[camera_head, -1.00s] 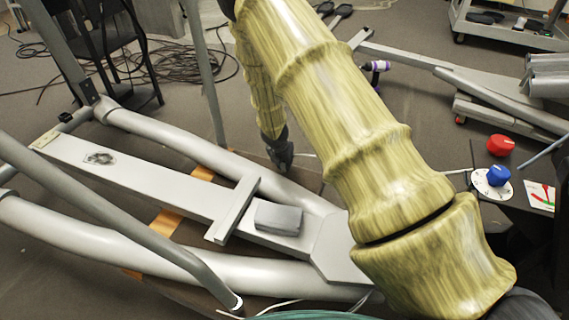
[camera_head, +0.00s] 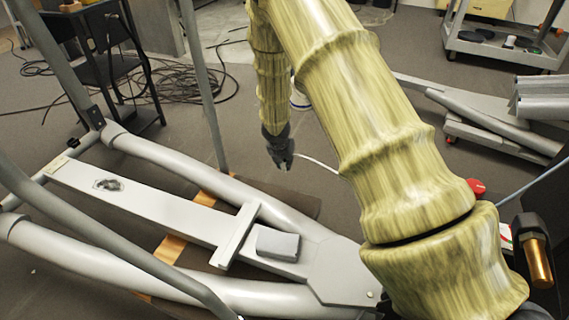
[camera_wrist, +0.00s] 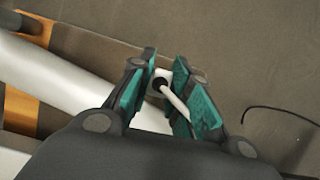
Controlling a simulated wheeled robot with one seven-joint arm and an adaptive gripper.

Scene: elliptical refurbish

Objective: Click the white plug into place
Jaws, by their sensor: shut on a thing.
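My gripper (camera_head: 281,160) hangs at the end of the arm, just beyond the far tube of the grey metal frame (camera_head: 140,203). In the wrist view my gripper (camera_wrist: 163,88) has its teal-padded fingers shut on the white plug (camera_wrist: 164,75). The plug has a dark round spot, and a white cable (camera_wrist: 176,101) runs from it between the fingers. In the head view the plug is too small to make out, but its white cable (camera_head: 318,162) trails right from the gripper. I cannot tell where the plug's socket is.
A grey box (camera_head: 278,244) sits on the frame near its crossbar. Wooden strips (camera_head: 170,248) lie under the frame. A red knob (camera_head: 477,186) and a copper-coloured cylinder (camera_head: 538,262) are at the right. Dark cables (camera_head: 190,84) lie on the floor behind; carpet around the gripper is open.

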